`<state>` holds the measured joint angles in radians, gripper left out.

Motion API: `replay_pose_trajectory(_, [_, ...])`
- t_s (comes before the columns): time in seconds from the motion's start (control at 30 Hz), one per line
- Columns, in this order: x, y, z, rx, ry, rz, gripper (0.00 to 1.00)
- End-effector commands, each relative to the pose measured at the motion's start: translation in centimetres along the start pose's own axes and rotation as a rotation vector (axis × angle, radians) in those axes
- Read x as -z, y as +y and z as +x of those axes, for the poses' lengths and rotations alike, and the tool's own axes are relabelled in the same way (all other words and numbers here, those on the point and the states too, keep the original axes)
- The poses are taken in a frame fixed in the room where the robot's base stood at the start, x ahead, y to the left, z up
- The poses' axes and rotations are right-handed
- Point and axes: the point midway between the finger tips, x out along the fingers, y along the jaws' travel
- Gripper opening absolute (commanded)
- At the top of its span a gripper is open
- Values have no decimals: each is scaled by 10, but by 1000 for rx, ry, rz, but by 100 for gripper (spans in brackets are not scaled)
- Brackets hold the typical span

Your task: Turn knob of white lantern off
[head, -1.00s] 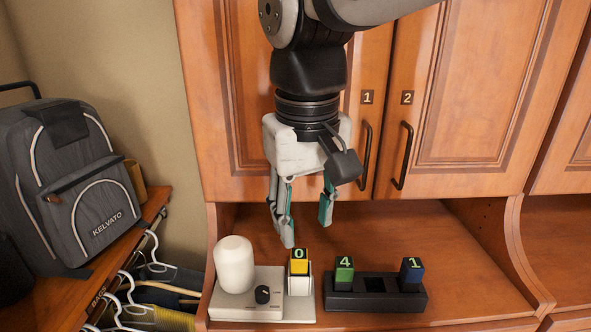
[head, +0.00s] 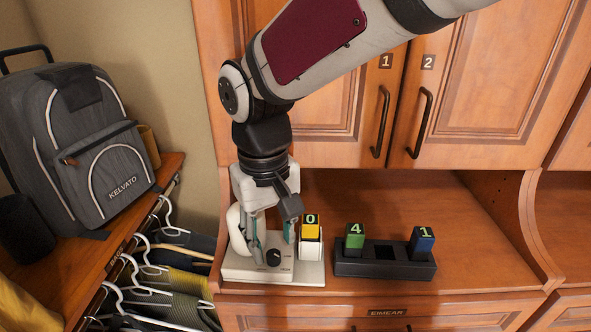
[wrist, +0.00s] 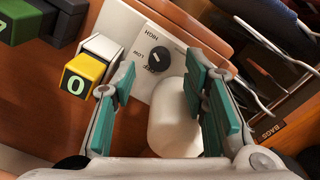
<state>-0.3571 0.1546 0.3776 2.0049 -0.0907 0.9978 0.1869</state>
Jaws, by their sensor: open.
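The white lantern has a rounded shade (head: 237,240) on a flat pale base (head: 240,272). Its black dial knob (head: 273,258) sits on the base beside the shade. The wrist view shows the knob (wrist: 154,57) with HIGH, LOW and OFF printed around it; I cannot tell clearly which mark it points to. My gripper (head: 272,243) is open and points down over the lantern. In the wrist view the two teal-padded fingers of my gripper (wrist: 160,64) stand apart, with the knob between and beyond their tips. The right finger overlaps the shade (wrist: 172,115).
A yellow 0 block (head: 311,228) sits in a white holder beside the lantern. A black tray (head: 385,264) holds a green 4 block (head: 355,236) and a blue 1 block (head: 423,240). Cabinet doors (head: 340,80) stand behind; hangers and a backpack (head: 75,150) are left.

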Motion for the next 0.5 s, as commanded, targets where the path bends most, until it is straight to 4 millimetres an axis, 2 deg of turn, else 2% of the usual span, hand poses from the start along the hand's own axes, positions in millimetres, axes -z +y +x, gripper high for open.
replay_pose_trajectory(0.1, [-1,0,18,0,-4,0,40])
replay_pose_trajectory(0.2, [0,0,27,0,-2,0,40])
replay_pose_trajectory(0.5, [0,0,34,0,1,0,40])
